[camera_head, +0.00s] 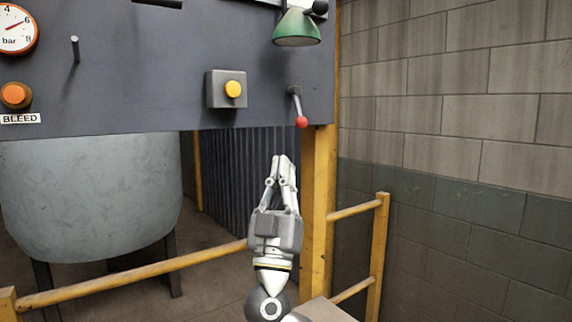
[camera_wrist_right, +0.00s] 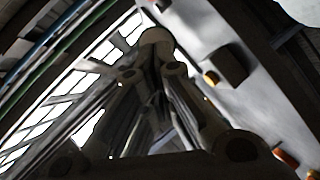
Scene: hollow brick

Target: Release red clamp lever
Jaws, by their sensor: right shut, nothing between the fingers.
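The red clamp lever (camera_head: 301,121) shows in the head view near the lower right corner of the dark panel. It is a short grey rod with a red ball at its lower end, and it hangs down, tilted slightly right. My right gripper (camera_head: 284,158) is shut and empty, pointing up, below and slightly left of the red ball in the picture, with a visible gap. In the right wrist view its fingers (camera_wrist_right: 155,45) come together near the top middle. I cannot make out the lever there. My left gripper is not in view.
The panel (camera_head: 130,95) carries a yellow button box (camera_head: 214,89), an orange bleed button (camera_head: 15,95), a pressure gauge (camera_head: 14,28) and a green lamp (camera_head: 297,27). A yellow post (camera_head: 318,215) and railing (camera_head: 150,270) stand near my right arm. A grey tank (camera_head: 90,200) is left.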

